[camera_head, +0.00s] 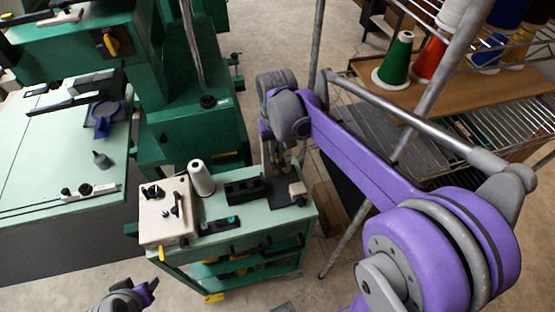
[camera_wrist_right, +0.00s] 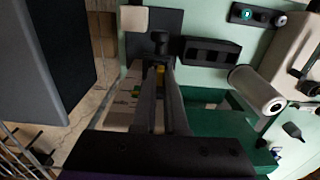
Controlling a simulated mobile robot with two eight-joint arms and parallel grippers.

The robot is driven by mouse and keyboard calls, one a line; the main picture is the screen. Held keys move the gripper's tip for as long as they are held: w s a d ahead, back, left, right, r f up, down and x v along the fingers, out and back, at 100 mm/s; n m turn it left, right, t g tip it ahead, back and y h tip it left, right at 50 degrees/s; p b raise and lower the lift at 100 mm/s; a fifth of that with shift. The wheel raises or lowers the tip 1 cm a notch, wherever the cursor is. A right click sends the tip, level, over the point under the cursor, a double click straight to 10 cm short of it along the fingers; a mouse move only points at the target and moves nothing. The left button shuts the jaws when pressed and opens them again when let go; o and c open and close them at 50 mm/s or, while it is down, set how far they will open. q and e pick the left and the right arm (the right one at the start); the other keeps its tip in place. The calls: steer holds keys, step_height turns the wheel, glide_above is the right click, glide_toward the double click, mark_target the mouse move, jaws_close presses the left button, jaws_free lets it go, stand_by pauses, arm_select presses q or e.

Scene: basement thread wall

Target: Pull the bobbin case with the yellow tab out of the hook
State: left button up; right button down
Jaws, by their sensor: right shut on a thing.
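My right gripper (camera_wrist_right: 160,76) is shut in the right wrist view, with a small yellow tab (camera_wrist_right: 160,69) between its fingertips. The tab belongs to the bobbin case, whose body is mostly hidden by the fingers. Just beyond the tips is a dark rounded part (camera_wrist_right: 160,41) on a dark plate (camera_wrist_right: 140,47); it may be the hook. I cannot tell whether the case is still inside it. In the head view my right gripper (camera_head: 289,158) hangs over the right end of the green cart. My left gripper (camera_head: 146,291) is at the lower left, away from the cart; its jaw opening is unclear.
The cart top (camera_head: 236,234) also holds a beige box (camera_head: 166,215), a white spool (camera_head: 202,179), a black slotted rack (camera_head: 245,190) and a small beige block (camera_head: 297,190). A green machine (camera_head: 199,128) stands behind. A wire shelf with thread cones (camera_head: 396,62) is at right.

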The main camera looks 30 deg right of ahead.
arm_select(q)
steer(key=shift+w+r+p, duration=0.3)
steer(key=shift+r+p, duration=0.1)
steer(key=shift+r, duration=0.4)
arm_select(e)
steer(key=shift+r, duration=1.05)
arm_select(q)
steer(key=shift+r, duration=0.1)
arm_select(e)
steer(key=shift+r, duration=0.1)
arm_select(q)
steer(key=shift+w+r+p, duration=0.25)
steer(key=shift+r+p, duration=0.15)
steer(key=shift+r, duration=0.1)
steer(key=shift+w+r+p, duration=0.25)
steer(key=shift+r+p, duration=0.1)
steer(key=shift+r, duration=0.15)
arm_select(e)
steer(key=shift+r, duration=1.4)
steer(key=shift+r+p, duration=0.3)
steer(key=shift+r, duration=0.3)
arm_select(q)
steer(key=r, duration=0.1)
steer(key=w+r+p, duration=0.1)
steer(key=shift+w+r+t, duration=0.25)
steer(key=shift+r+t, duration=0.05)
steer(key=shift+r, duration=0.05)
arm_select(e)
step_height(320, 180, up, 3)
steer(key=shift+f, duration=0.15)
